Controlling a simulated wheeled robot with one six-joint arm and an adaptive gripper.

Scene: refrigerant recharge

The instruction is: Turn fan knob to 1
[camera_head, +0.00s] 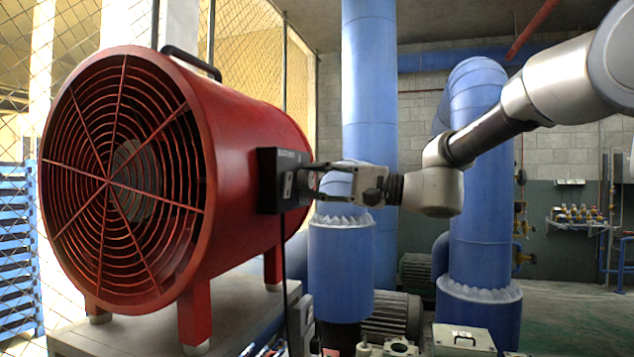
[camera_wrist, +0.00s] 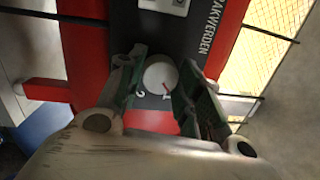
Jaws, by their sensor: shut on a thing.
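The red fan (camera_head: 240,150) is a large drum with a round grille, standing at the left in the head view. A black control box (camera_head: 283,180) sits on its right side. In the wrist view the box's dark panel (camera_wrist: 205,60) shows a round pale knob (camera_wrist: 160,75) with a red pointer mark. The mark points down and to the right, toward a partly hidden numeral; a "2" shows at lower left. My gripper (camera_head: 312,183) reaches the box from the right. In the wrist view its fingers (camera_wrist: 160,80) are closed on both sides of the knob.
The fan stands on a grey platform (camera_head: 130,335). Thick blue pipes (camera_head: 370,90) rise behind my arm. A motor (camera_head: 392,318) and a pale box (camera_head: 463,340) are low in front. A wire mesh fence (camera_head: 270,55) is behind the fan.

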